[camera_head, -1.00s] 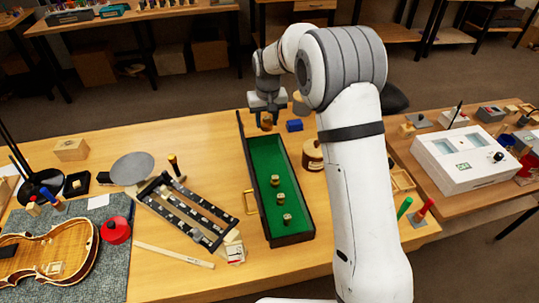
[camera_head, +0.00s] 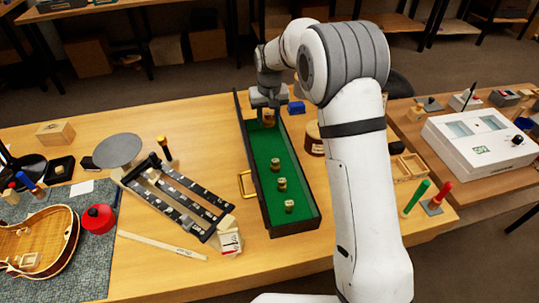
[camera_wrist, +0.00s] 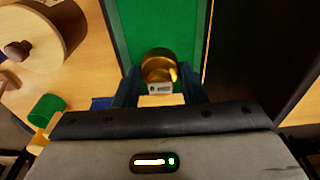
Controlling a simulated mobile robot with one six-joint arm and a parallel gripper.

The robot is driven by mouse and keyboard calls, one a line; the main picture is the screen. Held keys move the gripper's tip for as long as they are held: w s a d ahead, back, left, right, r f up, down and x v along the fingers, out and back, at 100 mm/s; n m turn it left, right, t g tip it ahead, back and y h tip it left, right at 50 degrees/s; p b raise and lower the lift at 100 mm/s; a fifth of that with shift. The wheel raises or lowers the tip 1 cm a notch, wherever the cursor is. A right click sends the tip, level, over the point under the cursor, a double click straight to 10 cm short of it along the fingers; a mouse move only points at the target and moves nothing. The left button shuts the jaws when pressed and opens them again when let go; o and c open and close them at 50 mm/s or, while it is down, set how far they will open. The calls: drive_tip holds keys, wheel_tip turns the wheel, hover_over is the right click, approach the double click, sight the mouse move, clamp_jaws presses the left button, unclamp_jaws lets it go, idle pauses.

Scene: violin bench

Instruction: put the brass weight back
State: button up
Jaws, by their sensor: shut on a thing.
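A brass weight (camera_wrist: 159,66) is between the fingers of my gripper (camera_wrist: 160,90) in the wrist view, with green lining behind it. In the head view my gripper (camera_head: 269,118) points down at the far end of the long dark tray (camera_head: 304,216) with green lining. The held weight shows there as a small brass patch (camera_head: 269,121) under the fingers. I cannot tell whether it touches the lining. Three other brass weights stand in a row in the tray: one in the middle (camera_head: 275,164), one nearer (camera_head: 282,184) and one at the near end (camera_head: 289,206).
A brass handle (camera_head: 245,184) sits on the tray's left side. A round wooden box (camera_head: 313,140) stands to its right, and a blue block (camera_head: 296,107) beyond. A black slotted frame (camera_head: 180,200) and a violin body (camera_head: 40,240) lie to the left.

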sight(268, 147)
wheel_tip(268, 147, down, 10)
drive_tip(key=shift+f+p, duration=0.2)
drive_tip(key=shift+p, duration=0.3)
drive_tip(key=o, duration=1.2)
drive_tip(key=shift+f, duration=0.1)
